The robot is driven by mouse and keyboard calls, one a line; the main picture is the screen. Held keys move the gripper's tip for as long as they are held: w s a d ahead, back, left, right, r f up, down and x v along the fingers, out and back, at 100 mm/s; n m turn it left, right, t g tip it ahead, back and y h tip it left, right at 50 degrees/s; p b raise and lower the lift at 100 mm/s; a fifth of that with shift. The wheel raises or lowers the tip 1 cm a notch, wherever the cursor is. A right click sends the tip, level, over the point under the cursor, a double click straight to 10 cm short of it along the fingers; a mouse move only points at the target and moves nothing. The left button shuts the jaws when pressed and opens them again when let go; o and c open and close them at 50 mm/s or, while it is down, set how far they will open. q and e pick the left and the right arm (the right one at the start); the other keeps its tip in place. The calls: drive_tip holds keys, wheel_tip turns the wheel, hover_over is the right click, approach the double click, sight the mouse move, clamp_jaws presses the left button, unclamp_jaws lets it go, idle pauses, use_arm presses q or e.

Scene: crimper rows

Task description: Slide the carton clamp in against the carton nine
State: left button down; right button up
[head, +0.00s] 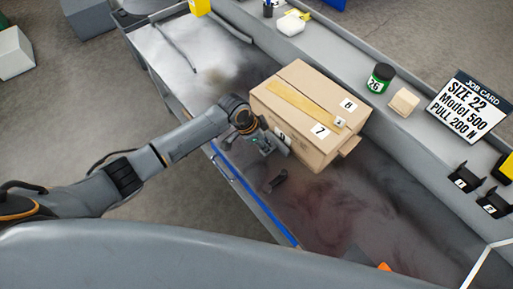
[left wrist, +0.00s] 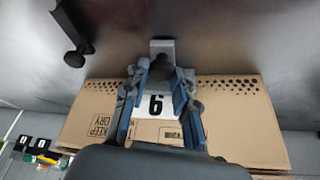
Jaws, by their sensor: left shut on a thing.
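A large cardboard carton (head: 306,112) sits on the bench, with labels 7 and 8 on top and a numbered label on its side facing my left gripper. In the left wrist view the carton (left wrist: 235,110) shows a white label reading 9 below the fingers. My left gripper (head: 264,144) is at that side of the carton. In the left wrist view its fingers (left wrist: 160,82) are shut on a dark knob, apparently the carton clamp's (left wrist: 162,48), with a grey block beyond it. Whether the clamp touches the carton is hidden by the fingers. My right gripper is not in view.
A second dark handle (head: 274,183) stands on the bench near the blue front edge; it also shows in the left wrist view (left wrist: 75,38). A green jar (head: 380,78), a small wooden block (head: 404,102) and a job card (head: 468,106) stand along the back ledge.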

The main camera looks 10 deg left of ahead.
use_arm(q)
drive_tip(key=c, duration=1.1)
unclamp_jaws()
drive_tip(key=shift+o, duration=0.2)
drive_tip(key=v, duration=1.2)
